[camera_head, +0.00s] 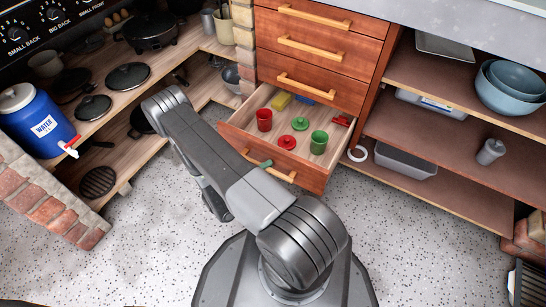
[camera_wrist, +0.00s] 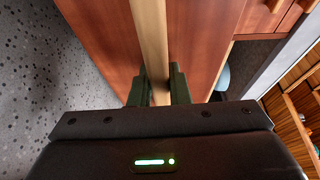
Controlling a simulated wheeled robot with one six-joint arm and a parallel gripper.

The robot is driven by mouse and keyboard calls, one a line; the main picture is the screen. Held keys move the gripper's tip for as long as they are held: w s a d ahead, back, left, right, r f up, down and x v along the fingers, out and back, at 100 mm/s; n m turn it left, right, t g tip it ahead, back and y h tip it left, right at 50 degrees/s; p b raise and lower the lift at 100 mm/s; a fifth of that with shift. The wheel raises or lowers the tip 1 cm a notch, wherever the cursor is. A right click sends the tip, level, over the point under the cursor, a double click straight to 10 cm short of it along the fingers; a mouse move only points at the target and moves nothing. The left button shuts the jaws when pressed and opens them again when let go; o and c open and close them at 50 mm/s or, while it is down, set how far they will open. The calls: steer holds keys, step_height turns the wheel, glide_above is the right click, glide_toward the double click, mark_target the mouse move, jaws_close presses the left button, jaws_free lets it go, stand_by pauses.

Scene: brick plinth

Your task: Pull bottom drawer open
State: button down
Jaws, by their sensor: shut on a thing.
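The bottom drawer (camera_head: 234,138) of the wooden cabinet stands pulled out in the head view, with its inside showing. Its light wooden handle (camera_head: 284,176) runs along the front. My gripper (camera_wrist: 158,92) is shut on this handle (camera_wrist: 150,40), one dark green finger on each side, in the wrist view. In the head view only a green bit of my gripper (camera_head: 265,164) shows at the handle's left end; my arm hides the rest. The reddish drawer front (camera_wrist: 97,38) fills much of the wrist view.
The drawer holds a red cup (camera_head: 264,119), a green cup (camera_head: 319,142), red and green lids, a yellow block (camera_head: 281,101) and other small things. Closed drawers (camera_head: 316,61) are above. Open shelves (camera_head: 450,135) stand right. Speckled floor (camera_head: 400,240) in front is clear.

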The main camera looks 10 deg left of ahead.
steer(key=shift+s+a, duration=0.25)
steer(key=shift+s, duration=0.45)
steer(key=shift+s+a, duration=0.2)
steer(key=shift+s, duration=0.5)
steer(key=c, duration=1.4)
jaws_free()
steer(key=shift+o, duration=0.2)
steer(key=p+v, duration=0.2)
steer(key=v, duration=1.1)
steer(key=shift+s+a, duration=0.25)
steer(key=shift+s, duration=0.1)
steer(key=b+x, duration=0.2)
steer(key=x, duration=1.1)
steer(key=shift+w+d, duration=0.25)
steer(key=shift+w, duration=0.15)
